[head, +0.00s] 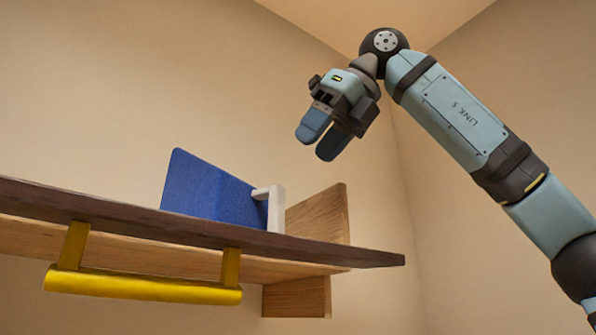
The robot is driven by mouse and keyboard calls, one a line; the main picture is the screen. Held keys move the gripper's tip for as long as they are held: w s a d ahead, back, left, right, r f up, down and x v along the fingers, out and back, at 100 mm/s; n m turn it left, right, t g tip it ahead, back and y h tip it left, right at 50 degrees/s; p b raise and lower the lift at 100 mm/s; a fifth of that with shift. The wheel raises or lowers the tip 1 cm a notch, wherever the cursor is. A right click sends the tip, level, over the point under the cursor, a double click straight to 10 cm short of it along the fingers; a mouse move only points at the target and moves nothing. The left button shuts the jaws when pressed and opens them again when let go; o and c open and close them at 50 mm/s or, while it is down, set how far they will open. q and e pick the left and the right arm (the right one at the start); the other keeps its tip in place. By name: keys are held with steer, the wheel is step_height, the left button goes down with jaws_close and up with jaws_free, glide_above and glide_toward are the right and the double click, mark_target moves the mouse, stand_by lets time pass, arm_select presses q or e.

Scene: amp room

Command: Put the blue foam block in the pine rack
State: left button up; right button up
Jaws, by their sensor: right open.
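A blue block (208,188) stands above a dark brown board, seen from below; the board's edge hides its foot. A white bracket-like piece (276,210) is at its right end; I cannot tell whether they touch. A light wooden panel (325,213) rises behind, with more of the same wood (296,298) below the board. This may be the pine rack, but its full shape is hidden. My right gripper (322,147) is open and empty, pointing down, above and right of the block and apart from it. My left gripper is out of view.
The dark brown board (345,253) runs across the lower left and ends right of the wooden panel. A yellow bar handle (145,286) hangs below its front. Beige walls meet in a corner behind my right arm. The air between gripper and board is clear.

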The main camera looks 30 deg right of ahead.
steer(key=shift+v, duration=1.6)
steer(key=shift+w, duration=0.1)
